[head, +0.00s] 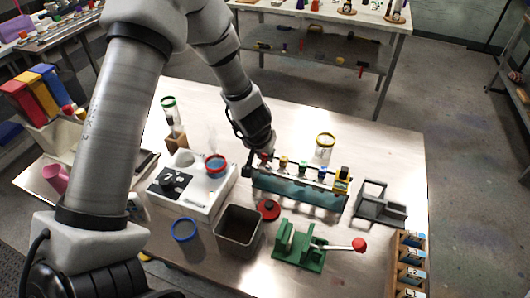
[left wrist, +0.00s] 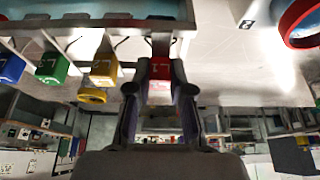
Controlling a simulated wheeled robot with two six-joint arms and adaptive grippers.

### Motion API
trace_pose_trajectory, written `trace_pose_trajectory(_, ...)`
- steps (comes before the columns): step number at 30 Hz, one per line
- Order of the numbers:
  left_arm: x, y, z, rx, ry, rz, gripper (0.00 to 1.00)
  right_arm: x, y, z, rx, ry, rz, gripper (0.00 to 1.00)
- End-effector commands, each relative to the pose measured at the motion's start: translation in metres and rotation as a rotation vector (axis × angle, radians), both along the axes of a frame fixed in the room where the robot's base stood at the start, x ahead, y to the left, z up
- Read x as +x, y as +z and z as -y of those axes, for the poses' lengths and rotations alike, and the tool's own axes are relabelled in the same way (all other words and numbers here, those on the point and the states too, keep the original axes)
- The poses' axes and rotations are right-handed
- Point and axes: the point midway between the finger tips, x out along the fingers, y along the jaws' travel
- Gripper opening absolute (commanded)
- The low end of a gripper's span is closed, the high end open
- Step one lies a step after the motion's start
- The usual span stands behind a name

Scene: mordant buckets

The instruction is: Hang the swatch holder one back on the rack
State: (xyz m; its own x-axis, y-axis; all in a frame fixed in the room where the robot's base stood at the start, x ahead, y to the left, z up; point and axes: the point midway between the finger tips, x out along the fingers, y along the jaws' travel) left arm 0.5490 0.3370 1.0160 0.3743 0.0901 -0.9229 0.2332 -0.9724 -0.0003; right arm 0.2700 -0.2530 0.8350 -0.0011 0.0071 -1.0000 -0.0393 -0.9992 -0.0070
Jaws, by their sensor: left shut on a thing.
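My left gripper (head: 263,150) is shut on the red swatch holder one (left wrist: 161,70), which carries a pale number in the left wrist view. The gripper is at the left end of the rack (head: 300,191), a long rail over a blue-grey trough. In the left wrist view the holder is close to the rack's rail (left wrist: 100,23); I cannot tell whether it touches a hook. Yellow (left wrist: 103,70), green (left wrist: 52,69) and blue (left wrist: 10,67) holders hang in a row beside it. My right gripper is not in view.
A white hotplate unit (head: 197,190) with a red-rimmed beaker (head: 215,165) stands left of the rack. A grey bucket (head: 239,229), a green press (head: 298,246) and a blue-rimmed beaker (head: 186,231) stand in front. A yellow-rimmed glass (head: 325,146) stands behind the rack.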

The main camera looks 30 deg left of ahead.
Motion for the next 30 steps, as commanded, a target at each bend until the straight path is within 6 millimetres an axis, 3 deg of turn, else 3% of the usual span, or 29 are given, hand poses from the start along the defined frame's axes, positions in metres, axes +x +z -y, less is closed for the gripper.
trace_pose_trajectory(6,0.000,0.000,0.000,0.000,0.000,0.000,0.00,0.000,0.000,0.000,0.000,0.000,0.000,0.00)
trace_pose_trajectory(7,0.000,0.000,0.000,0.000,0.000,0.000,0.31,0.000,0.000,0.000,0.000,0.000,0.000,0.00)
trace_pose_trajectory(9,0.000,0.000,0.000,0.000,0.000,0.000,0.50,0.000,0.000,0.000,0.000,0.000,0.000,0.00)
trace_pose_trajectory(20,-0.001,0.005,0.000,-0.001,0.002,0.001,0.50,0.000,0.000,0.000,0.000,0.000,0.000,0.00)
trace_pose_trajectory(23,-0.005,0.018,0.002,-0.001,0.002,0.004,0.50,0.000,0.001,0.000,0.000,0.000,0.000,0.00)
trace_pose_trajectory(30,-0.026,0.071,0.007,-0.002,0.003,0.007,0.50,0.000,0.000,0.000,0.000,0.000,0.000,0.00)
